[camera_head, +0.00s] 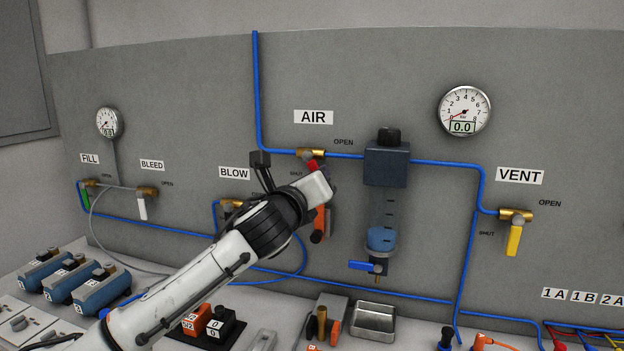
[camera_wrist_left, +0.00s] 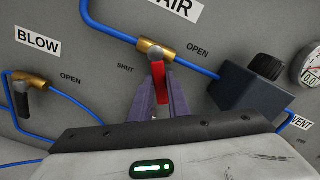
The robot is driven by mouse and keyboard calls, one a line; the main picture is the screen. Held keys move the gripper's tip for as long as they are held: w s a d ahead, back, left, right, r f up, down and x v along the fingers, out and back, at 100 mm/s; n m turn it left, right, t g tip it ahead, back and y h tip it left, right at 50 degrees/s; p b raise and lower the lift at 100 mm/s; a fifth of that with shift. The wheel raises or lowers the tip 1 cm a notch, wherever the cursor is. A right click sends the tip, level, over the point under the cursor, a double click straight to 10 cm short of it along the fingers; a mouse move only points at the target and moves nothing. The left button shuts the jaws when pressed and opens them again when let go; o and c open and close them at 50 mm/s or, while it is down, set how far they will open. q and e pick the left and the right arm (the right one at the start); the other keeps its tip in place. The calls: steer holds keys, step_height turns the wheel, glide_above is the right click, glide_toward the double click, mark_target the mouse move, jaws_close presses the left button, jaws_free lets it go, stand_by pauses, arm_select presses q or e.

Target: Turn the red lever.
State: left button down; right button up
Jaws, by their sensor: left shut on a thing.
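The red lever (camera_head: 312,165) hangs from the brass AIR valve (camera_head: 311,153) on the grey panel, mostly hidden by my left arm's wrist in the head view. In the left wrist view the red lever (camera_wrist_left: 158,73) points down from the brass valve, beside the SHUT label. My left gripper (camera_wrist_left: 157,88) is shut on the red lever, with a finger on each side of it. Its fingertips are hidden behind the wrist in the head view. My right gripper is not in view.
The BLOW valve (camera_head: 230,205) is close on the left. A filter unit with a blue bowl (camera_head: 381,239) is close on the right, and the VENT valve with a yellow lever (camera_head: 514,239) is farther right. An orange piece (camera_head: 318,222) shows behind the wrist.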

arm_select(q)
steer(key=shift+d+n, duration=0.15)
steer(key=shift+n, duration=0.35)
steer(key=c, duration=1.7)
jaws_free()
steer(key=shift+s, duration=0.1)
